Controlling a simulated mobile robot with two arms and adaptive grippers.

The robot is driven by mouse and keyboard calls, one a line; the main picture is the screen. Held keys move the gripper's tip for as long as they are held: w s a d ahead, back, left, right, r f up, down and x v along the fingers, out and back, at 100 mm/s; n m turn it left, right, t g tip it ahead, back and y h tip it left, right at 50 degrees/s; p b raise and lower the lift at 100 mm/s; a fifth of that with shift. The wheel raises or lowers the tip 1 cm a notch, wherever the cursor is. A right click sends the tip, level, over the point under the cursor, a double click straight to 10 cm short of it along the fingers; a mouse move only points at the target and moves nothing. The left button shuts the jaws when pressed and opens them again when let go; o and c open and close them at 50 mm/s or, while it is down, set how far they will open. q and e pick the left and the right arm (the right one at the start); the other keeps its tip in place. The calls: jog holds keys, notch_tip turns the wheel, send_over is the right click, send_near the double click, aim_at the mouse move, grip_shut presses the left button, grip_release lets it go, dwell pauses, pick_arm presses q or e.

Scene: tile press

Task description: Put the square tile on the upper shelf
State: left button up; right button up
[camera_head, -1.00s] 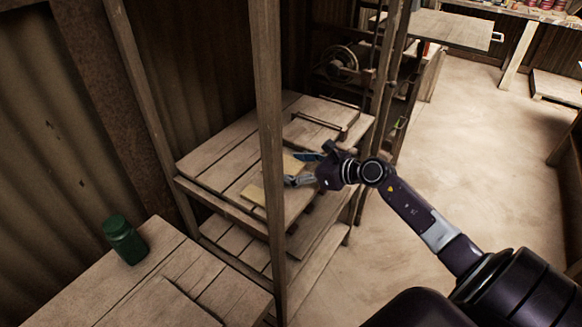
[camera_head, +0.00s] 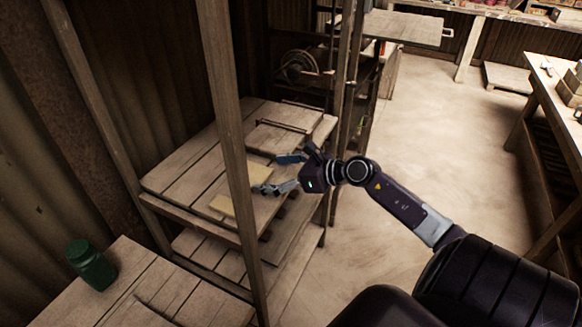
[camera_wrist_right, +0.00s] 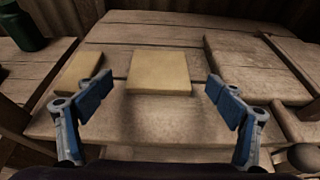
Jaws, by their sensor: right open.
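A pale yellow square tile (camera_wrist_right: 160,72) lies flat on the top boards of the wooden rack, the upper shelf (camera_head: 175,183). A second yellow piece (camera_wrist_right: 78,72) lies left of it, partly hidden behind a finger; it also shows in the head view (camera_head: 222,205). In the head view the square tile (camera_head: 257,170) is partly covered by a rack post. My right gripper (camera_head: 275,174) is open and empty at the shelf's right side. In the right wrist view its blue fingers (camera_wrist_right: 158,95) are spread wide, with the square tile ahead between them, apart from both. My left gripper is out of view.
An upright post (camera_head: 230,150) stands in front of the rack. A lower shelf (camera_head: 205,255) lies beneath. A green jar (camera_head: 91,265) stands on a wooden table (camera_head: 150,290) at lower left. Open floor (camera_head: 430,130) is on the right.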

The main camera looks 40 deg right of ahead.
jog(key=v, duration=0.7)
jog(key=shift+s+b, duration=0.25)
jog(key=shift+b, duration=0.15)
jog(key=shift+r, duration=0.15)
